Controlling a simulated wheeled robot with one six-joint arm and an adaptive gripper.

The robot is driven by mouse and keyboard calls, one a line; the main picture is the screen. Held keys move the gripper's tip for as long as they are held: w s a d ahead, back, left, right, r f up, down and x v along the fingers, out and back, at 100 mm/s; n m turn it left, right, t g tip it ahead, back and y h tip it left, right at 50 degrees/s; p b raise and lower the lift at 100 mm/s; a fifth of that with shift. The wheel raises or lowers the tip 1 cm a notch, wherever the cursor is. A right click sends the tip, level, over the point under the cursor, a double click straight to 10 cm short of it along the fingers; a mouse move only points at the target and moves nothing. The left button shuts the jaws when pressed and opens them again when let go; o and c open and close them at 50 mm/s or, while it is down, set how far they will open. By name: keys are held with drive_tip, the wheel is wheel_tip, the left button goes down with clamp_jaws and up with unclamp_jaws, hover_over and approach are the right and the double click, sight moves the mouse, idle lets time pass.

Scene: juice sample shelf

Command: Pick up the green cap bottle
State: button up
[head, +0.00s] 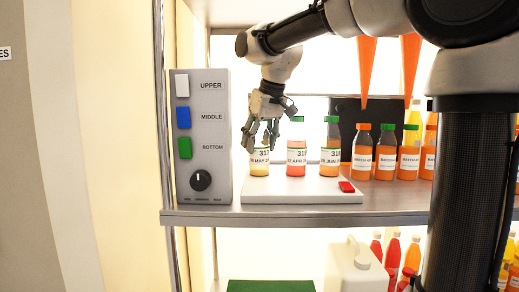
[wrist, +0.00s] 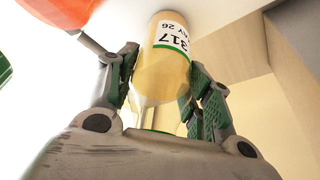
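My gripper (head: 261,143) is above and around the top of the leftmost bottle (head: 259,168) on a white platform. This bottle holds pale yellow juice; its cap is hidden by the gripper in the head view. In the wrist view, the bottle (wrist: 163,75) stands between my two fingers (wrist: 160,80), with a green edge at its cap end. The fingers are spread on either side; whether either touches it is unclear. A green-capped bottle with red juice (head: 296,168) stands to the right, and a green-capped orange one (head: 330,160) further right.
The white platform (head: 290,196) has a red button (head: 346,187). A grey panel with white, blue and green buttons (head: 203,140) stands close on the left. A white jug (head: 355,268) is on the level below.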

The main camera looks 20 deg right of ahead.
drive_tip(key=c, duration=0.4)
drive_tip(key=shift+o, duration=0.2)
drive_tip(key=shift+r, duration=0.15)
drive_tip(key=shift+s+r, duration=0.15)
drive_tip(key=shift+r, duration=0.15)
wheel_tip(320, 180, up, 6)
drive_tip(key=shift+r, duration=0.15)
drive_tip(key=s+a+r, duration=0.2)
drive_tip(key=s+a, duration=0.1)
drive_tip(key=s, duration=0.6)
drive_tip(key=s+a+r, duration=0.2)
drive_tip(key=s+a, duration=0.1)
drive_tip(key=s, duration=0.6)
drive_tip(key=shift+s, duration=0.35)
